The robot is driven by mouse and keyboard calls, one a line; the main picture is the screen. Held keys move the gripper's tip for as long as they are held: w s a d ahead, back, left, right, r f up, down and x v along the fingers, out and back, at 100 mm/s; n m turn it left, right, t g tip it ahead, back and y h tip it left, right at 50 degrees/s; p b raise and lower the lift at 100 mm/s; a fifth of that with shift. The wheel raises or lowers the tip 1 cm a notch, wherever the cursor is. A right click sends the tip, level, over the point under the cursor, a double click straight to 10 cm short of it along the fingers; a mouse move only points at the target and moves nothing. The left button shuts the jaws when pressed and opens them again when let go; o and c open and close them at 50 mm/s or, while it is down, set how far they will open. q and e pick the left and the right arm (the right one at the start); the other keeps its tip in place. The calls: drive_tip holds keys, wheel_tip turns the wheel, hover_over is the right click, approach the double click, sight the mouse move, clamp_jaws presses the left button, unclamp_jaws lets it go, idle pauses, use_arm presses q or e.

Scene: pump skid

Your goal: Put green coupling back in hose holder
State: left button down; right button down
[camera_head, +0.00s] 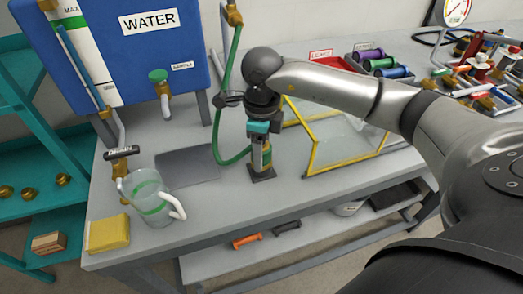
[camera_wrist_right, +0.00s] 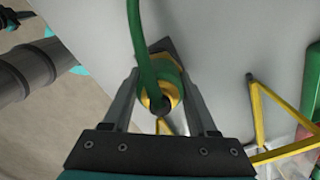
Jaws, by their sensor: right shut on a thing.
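The green coupling (camera_head: 267,156) shows as a green and brass piece at the hose holder (camera_head: 262,174), a small post with a dark square base on the grey bench. My right gripper (camera_head: 261,153) points down from above, shut on the coupling. In the right wrist view the coupling (camera_wrist_right: 169,82) sits between the two fingers, with the green hose running into it. The holder's dark base (camera_wrist_right: 164,46) shows behind it. The gripper partly hides the coupling, and I cannot tell whether it is fully seated. My left gripper is not in view.
The green hose (camera_head: 217,135) hangs left of the holder. A yellow-framed clear panel (camera_head: 340,150) stands close on the right. A jug (camera_head: 151,198) and yellow sponge (camera_head: 108,233) are at the left front. The bench front (camera_head: 230,215) is clear.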

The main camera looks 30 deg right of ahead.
drive_tip(key=shift+f, duration=0.25)
drive_tip(key=shift+c, duration=0.6)
unclamp_jaws()
wheel_tip(320, 180, up, 15)
drive_tip(key=p, duration=0.2)
drive_tip(key=shift+r, duration=0.15)
drive_tip(key=shift+s, duration=0.1)
